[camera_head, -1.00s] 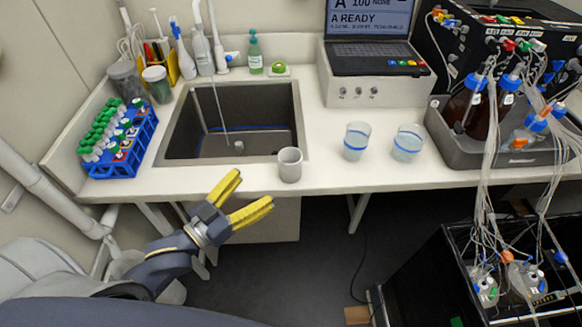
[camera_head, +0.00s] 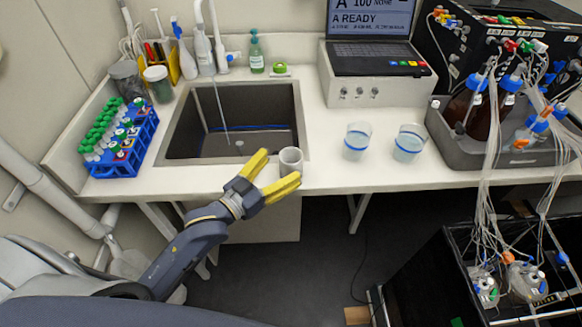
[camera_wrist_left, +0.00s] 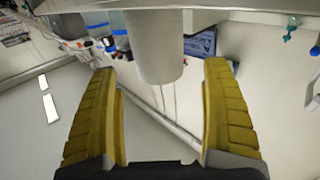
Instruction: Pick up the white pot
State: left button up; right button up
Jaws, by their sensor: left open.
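The white pot (camera_head: 290,159) stands upright on the counter's front edge, just right of the sink, in the head view. My left gripper (camera_head: 273,176) is open, with its yellow fingers spread in front of the pot on its near side. One finger lies toward the pot's left and the other covers part of its lower front. In the left wrist view the pot (camera_wrist_left: 155,50) is ahead, between the two open fingers (camera_wrist_left: 160,105) and beyond their tips. Contact cannot be told. My right gripper is not in view.
The sink (camera_head: 175,120) lies left of the pot. Two clear cups with blue bands (camera_head: 357,141) (camera_head: 409,143) stand to its right. A blue tube rack (camera_head: 125,150) is at the far left. Clear counter lies between the pot and the cups.

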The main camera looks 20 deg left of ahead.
pick_arm(q)
jog(key=shift+x, duration=2.25)
jog(key=shift+s, duration=0.1)
jog(key=shift+c, duration=0.3)
jog(key=c, duration=1.1)
jog(key=shift+r, duration=0.2)
